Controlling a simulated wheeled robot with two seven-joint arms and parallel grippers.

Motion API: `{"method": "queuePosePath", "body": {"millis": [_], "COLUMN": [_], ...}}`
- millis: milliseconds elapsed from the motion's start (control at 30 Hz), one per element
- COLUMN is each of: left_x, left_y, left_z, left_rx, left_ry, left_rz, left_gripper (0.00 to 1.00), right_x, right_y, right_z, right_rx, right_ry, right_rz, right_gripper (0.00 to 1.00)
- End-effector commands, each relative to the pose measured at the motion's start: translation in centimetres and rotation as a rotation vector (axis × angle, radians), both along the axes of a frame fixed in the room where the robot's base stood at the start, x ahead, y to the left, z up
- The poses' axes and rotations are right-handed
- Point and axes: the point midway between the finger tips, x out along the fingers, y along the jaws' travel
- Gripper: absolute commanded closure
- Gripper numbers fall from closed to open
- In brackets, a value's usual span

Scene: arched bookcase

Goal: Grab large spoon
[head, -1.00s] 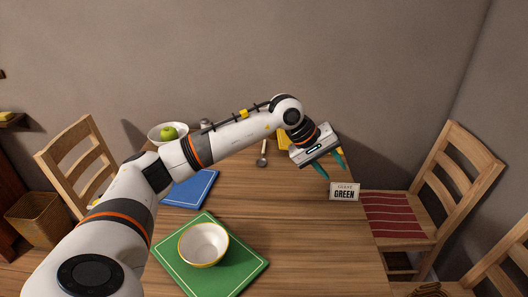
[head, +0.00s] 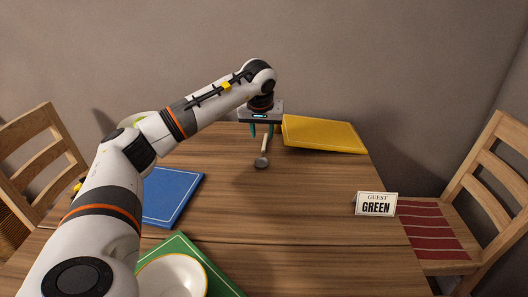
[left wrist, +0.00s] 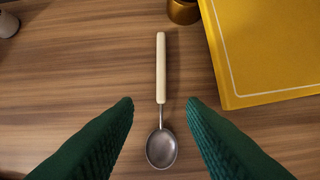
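The large spoon (left wrist: 161,75) lies on the wooden table, with a pale handle and a grey metal bowl. In the head view the spoon (head: 262,161) lies below my left gripper, its bowl toward me. My left gripper (head: 262,131) is open and points down over the spoon. In the left wrist view, the green fingers of my left gripper (left wrist: 160,101) are spread on either side of the spoon, with nothing between them touching it. My right gripper is not in view.
A yellow mat (head: 325,134) lies right of the spoon. A blue mat (head: 172,196) and a green mat (head: 215,279) with a bowl (head: 172,277) are nearer. A brass object (left wrist: 184,10) is beyond the handle.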

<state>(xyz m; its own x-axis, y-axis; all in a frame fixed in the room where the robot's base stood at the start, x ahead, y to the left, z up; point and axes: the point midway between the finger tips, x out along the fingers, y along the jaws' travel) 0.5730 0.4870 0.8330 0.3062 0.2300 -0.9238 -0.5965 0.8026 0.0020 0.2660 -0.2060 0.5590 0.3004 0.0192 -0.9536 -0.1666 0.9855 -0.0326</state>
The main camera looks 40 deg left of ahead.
Motion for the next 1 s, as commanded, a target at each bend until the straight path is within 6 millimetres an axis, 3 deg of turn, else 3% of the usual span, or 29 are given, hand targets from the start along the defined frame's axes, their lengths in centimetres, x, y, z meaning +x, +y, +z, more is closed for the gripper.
{"method": "queuePosePath", "body": {"millis": [200,533,800,1000], "left_x": [0.5,1.9,2.1,2.1], "left_y": [0.3,1.2,1.4,1.4], "left_z": [-1.4,-5.5,-5.8,-5.8], "left_rx": [-0.001,-0.002,-0.001,-0.001], "left_ry": [-0.001,0.000,-0.002,-0.002], "left_rz": [0.000,0.001,-0.001,-0.001], "left_gripper": [0.63,0.63,0.63,0.95], "right_x": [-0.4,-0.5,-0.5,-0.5], "right_y": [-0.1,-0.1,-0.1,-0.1], "right_z": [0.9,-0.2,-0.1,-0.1], "right_rx": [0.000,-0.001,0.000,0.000], "right_ry": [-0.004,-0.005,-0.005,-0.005], "right_rz": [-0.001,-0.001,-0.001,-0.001], "right_gripper": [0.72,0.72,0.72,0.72]}}
